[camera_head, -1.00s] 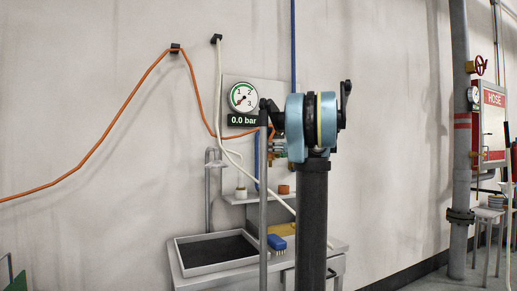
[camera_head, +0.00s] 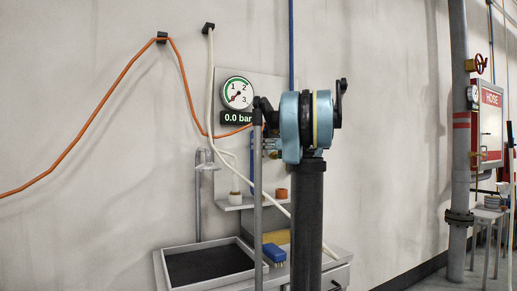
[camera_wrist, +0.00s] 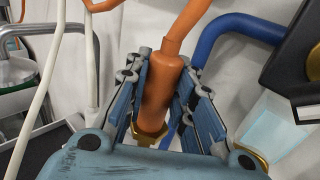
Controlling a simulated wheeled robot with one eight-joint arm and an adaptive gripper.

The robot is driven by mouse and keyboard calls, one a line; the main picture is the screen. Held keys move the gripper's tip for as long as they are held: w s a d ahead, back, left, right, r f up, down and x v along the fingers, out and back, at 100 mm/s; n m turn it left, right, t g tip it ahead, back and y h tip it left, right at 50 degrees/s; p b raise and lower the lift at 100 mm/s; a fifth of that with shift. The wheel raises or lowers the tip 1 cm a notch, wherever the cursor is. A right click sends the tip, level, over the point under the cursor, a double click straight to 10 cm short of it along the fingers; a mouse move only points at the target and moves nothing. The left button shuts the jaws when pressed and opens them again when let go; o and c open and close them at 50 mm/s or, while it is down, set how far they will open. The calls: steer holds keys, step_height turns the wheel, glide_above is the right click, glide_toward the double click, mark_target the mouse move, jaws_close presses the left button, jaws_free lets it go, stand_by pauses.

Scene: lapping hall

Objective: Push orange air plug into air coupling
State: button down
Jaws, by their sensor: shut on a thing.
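The orange air plug (camera_wrist: 160,92) is between the fingers of my gripper (camera_wrist: 170,97) in the wrist view, with its orange hose (camera_wrist: 190,25) leaving from the top. A brass fitting (camera_wrist: 148,135) shows at the plug's lower end, partly hidden by my gripper body. I cannot tell whether this brass belongs to the plug or to the coupling, nor whether the plug is seated. In the head view my gripper is in front of the wall panel below the gauge, largely hidden by my arm. The orange hose (camera_head: 105,100) runs over a wall hook to it.
The round gauge (camera_head: 237,93) reads 0.0 bar. A blue hose (camera_wrist: 235,25) and a white hose (camera_wrist: 50,80) pass close to my gripper. Below are a shelf with a white-topped fitting (camera_head: 235,198), a tray (camera_head: 163,263) and a blue brush (camera_head: 274,252).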

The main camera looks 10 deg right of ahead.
mark_target(259, 155)
steer(key=shift+f, duration=2.85)
steer(key=shift+s, duration=0.15)
steer(key=shift+f, duration=4.95)
steer(key=c, duration=1.3)
jaws_free()
